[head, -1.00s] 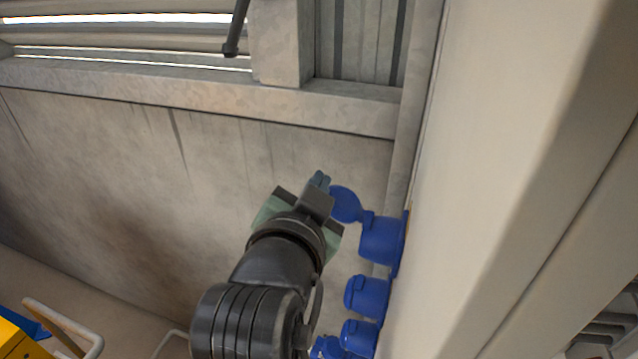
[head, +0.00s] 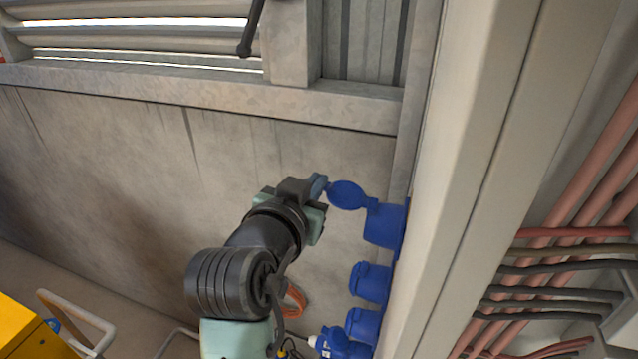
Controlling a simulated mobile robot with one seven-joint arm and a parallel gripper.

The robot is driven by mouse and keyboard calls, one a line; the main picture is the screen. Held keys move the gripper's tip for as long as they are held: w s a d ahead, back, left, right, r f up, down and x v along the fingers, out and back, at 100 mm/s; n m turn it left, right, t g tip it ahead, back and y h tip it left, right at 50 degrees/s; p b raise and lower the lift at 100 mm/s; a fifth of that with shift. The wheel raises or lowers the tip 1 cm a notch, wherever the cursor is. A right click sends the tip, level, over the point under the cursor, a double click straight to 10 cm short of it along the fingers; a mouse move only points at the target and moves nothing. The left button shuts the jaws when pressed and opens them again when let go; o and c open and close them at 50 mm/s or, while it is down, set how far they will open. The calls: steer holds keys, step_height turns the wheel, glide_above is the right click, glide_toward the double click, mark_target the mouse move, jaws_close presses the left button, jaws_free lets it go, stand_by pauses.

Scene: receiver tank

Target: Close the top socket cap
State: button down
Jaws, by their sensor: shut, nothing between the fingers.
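The top socket (head: 385,224) is a blue housing on the side of the pale column. Its round blue cap (head: 347,195) stands open, swung out to the left on its hinge. My gripper (head: 320,186) is at the cap's left edge, with the fingertips shut and empty. The tips look very close to the cap rim; I cannot tell whether they touch it.
Below the top socket are more blue sockets (head: 370,282) in a column, the lowest with a plug (head: 338,343). The pale column (head: 450,200) bounds the right side. Pink and dark pipes (head: 560,270) run beyond it. A yellow box (head: 20,330) is at lower left.

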steer(key=s+d+f+n+h+b, duration=0.1)
steer(key=d+f+n+h+b, duration=0.3)
steer(key=f+n, duration=0.7)
steer(key=shift+s+d+f+n+h+b, duration=0.15)
steer(key=shift+d+f+n+h+b, duration=0.3)
steer(key=shift+n, duration=1.55)
steer(key=shift+r, duration=0.15)
steer(key=shift+a, duration=0.15)
